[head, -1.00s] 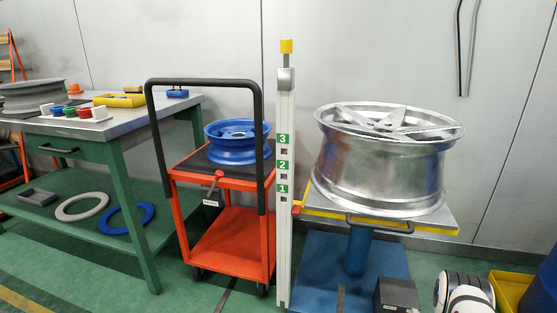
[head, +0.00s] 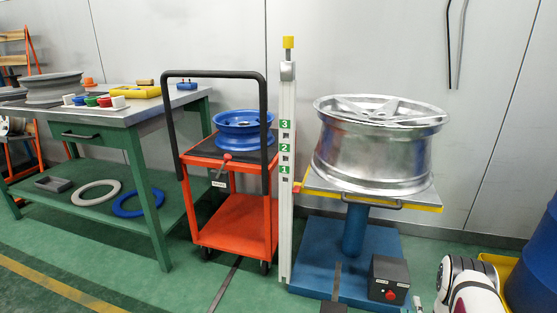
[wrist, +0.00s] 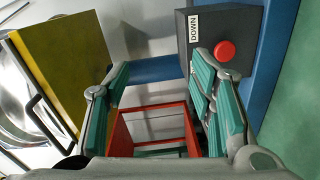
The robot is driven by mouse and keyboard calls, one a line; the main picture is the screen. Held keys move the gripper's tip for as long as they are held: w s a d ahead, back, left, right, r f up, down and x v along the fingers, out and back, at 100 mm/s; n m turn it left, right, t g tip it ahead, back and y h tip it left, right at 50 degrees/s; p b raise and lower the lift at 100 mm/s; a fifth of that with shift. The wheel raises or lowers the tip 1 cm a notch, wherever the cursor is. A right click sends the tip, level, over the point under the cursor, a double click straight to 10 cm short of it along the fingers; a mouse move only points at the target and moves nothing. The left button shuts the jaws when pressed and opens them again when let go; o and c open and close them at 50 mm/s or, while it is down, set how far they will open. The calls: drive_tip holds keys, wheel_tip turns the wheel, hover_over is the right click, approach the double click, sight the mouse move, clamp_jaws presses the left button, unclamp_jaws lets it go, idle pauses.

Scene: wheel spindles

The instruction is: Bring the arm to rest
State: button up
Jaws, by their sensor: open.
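My gripper (wrist: 163,105) shows in the wrist view with its two green-padded fingers spread apart and nothing between them. Beyond the fingers are the red cart and a dark control box (wrist: 240,25) with a red button and a label reading DOWN. The dark control box (head: 389,280) stands on the blue base, left of my arm.
A large silver wheel rim (head: 370,150) rests on the lift table (head: 415,197). A white post (head: 285,190) marked 1 to 3 stands beside it. A red cart (head: 230,165) carries a blue rim (head: 243,131). A green workbench (head: 110,118) stands left.

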drive_tip(key=w+r+m+g+y, duration=0.1)
drive_tip(key=w+r+m+g, duration=0.15)
drive_tip(key=w+r, duration=0.95)
drive_tip(key=s+a+r+m+g+y, duration=0.1)
drive_tip(key=a+r+m+g, duration=0.15)
drive_tip(key=r, duration=0.65)
drive_tip(key=s+a+r+m+g, duration=0.1)
drive_tip(key=a+r+g, duration=0.15)
drive_tip(key=r, duration=0.65)
drive_tip(key=s+a+r+m+g+y+p, duration=0.1)
drive_tip(key=s+a+r+m+g, duration=0.1)
drive_tip(key=s+a+r, duration=0.55)
drive_tip(key=s+a+r+m+g+y, duration=0.15)
drive_tip(key=s+a+r, duration=0.35)
drive_tip(key=s+r, duration=0.6)
drive_tip(key=s+a+r+m+g, duration=0.1)
drive_tip(key=s+a+m+g, duration=0.15)
drive_tip(key=s, duration=1.35)
drive_tip(key=s+a+r+m+g, duration=0.1)
drive_tip(key=s+a+g, duration=0.25)
drive_tip(key=s, duration=1.25)
wheel_tip(320, 180, up, 40)
drive_tip(key=t+p, duration=0.4)
drive_tip(key=p, duration=3.4)
drive_tip(key=shift+s+a+f, duration=0.15)
drive_tip(key=shift+s+a, duration=0.05)
drive_tip(key=shift+a, duration=0.2)
